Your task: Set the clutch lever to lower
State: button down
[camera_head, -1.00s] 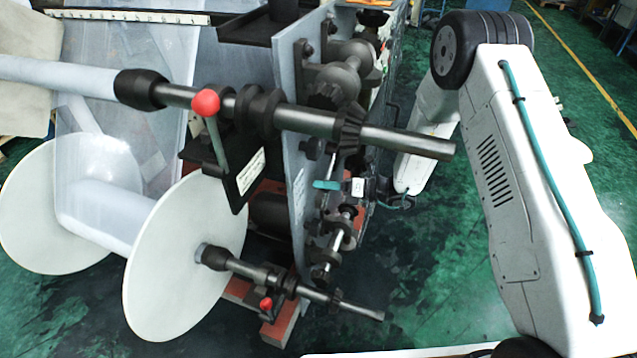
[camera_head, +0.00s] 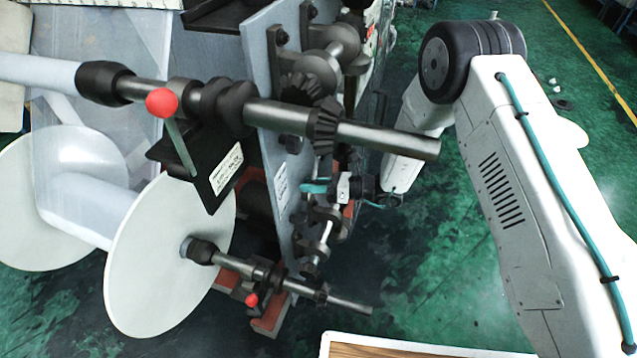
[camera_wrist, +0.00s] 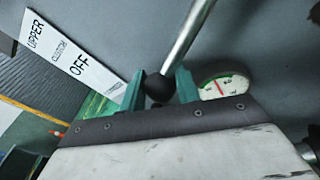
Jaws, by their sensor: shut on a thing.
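The clutch lever shows in the wrist view as a metal rod (camera_wrist: 190,35) with a black ball knob (camera_wrist: 158,88) at its lower end. My gripper (camera_wrist: 157,80) has its two teal fingers on either side of the knob and is shut on it. In the head view my gripper (camera_head: 317,187) is beside the grey upright plate (camera_head: 268,110); the lever cannot be made out there.
A round gauge (camera_wrist: 223,86) sits close right of the fingers. In the head view a thick shaft (camera_head: 385,140) juts out above my gripper, and a lower shaft (camera_head: 345,303) lies below. A red-knobbed lever (camera_head: 162,102) stands left. Green floor is open at lower centre.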

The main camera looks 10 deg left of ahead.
jog(key=shift+w+d+f, duration=0.1)
jog(key=c, duration=1.1)
grip_release()
jog(key=shift+o, duration=0.2)
jog(key=d, duration=0.7)
jog(key=shift+d+r, duration=0.3)
jog(key=shift+r, duration=0.05)
